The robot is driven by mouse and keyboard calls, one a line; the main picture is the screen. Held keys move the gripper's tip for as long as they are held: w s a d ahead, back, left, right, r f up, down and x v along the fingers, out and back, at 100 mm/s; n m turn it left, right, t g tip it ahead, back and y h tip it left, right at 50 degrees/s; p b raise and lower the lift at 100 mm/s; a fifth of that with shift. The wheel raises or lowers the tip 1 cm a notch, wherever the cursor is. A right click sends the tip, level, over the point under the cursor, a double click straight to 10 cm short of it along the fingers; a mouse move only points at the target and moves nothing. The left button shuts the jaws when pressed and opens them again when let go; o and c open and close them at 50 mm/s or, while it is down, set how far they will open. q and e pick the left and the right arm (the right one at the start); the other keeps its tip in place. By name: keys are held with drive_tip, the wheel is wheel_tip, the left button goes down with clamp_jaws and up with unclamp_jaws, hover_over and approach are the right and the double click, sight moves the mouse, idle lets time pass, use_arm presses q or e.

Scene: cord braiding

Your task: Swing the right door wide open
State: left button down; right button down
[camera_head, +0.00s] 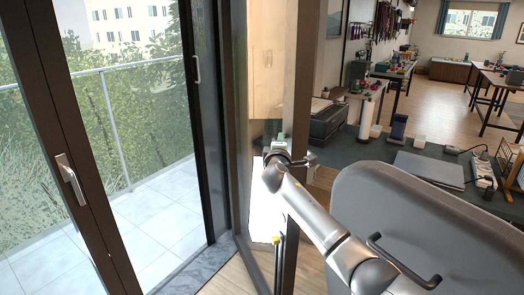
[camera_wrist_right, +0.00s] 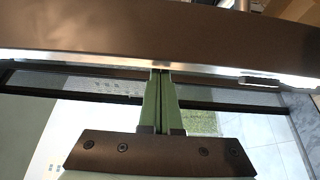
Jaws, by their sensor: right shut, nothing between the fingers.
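The right door (camera_head: 204,130) stands open, seen nearly edge-on, as a dark frame with a pale upright handle (camera_head: 196,69). The gap between it and the left door (camera_head: 88,215) is clear. My right gripper (camera_head: 281,138) is to the right of the right door, beside a brown upright post (camera_head: 298,90), clear of the handle. In the right wrist view its green fingers (camera_wrist_right: 161,76) are together and empty, close to a brown frame member (camera_wrist_right: 160,30); I cannot tell if they touch it. My left gripper is not in view.
The left door has its own handle (camera_head: 69,180). Beyond the gap lies a tiled balcony with a railing (camera_head: 113,120). A grey chair back (camera_head: 405,225) is at the lower right. Behind it is a dark table (camera_head: 365,148) with a closed laptop (camera_head: 430,168).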

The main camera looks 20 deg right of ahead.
drive_tip(key=d, duration=0.9)
drive_tip(key=shift+s, duration=0.3)
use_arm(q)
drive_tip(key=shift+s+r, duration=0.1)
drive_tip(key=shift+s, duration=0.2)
use_arm(e)
drive_tip(key=shift+d, duration=0.3)
drive_tip(key=shift+r, duration=0.1)
wheel_tip(320, 180, up, 9)
drive_tip(key=p, duration=0.2)
hover_over(308, 139)
drive_tip(key=s, duration=0.2)
use_arm(q)
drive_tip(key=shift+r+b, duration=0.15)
drive_tip(key=shift+b, duration=0.5)
use_arm(e)
drive_tip(key=s+a+r, duration=0.4)
drive_tip(key=s+a, duration=0.1)
drive_tip(key=s, duration=0.3)
drive_tip(key=shift+a, duration=0.15)
